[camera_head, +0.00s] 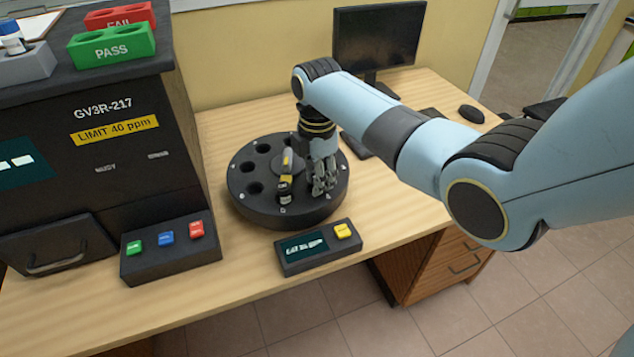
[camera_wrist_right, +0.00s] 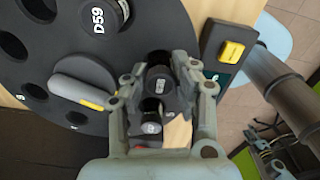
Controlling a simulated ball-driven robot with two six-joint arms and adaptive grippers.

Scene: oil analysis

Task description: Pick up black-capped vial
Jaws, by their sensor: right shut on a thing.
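My right gripper (camera_head: 324,184) reaches down over the right part of the round black carousel (camera_head: 240,203). In the right wrist view, its fingers (camera_wrist_right: 176,80) are closed around a black-capped vial (camera_wrist_right: 160,83). The fingers hide most of this vial in the head view, and I cannot tell whether it is clear of its hole. Another black-capped vial (camera_head: 284,188) stands in the carousel to the left of the gripper. A vial with a black cap marked D59 (camera_wrist_right: 104,16) shows in the right wrist view. My left gripper is not in view.
A grey handle with a yellow end (camera_head: 287,160) rises at the carousel's middle. A small console with a yellow button (camera_head: 342,231) is in front. The analyser (camera_head: 130,160) and its button box (camera_head: 170,252) stand left. A monitor (camera_head: 378,40) and mouse (camera_head: 470,114) are behind.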

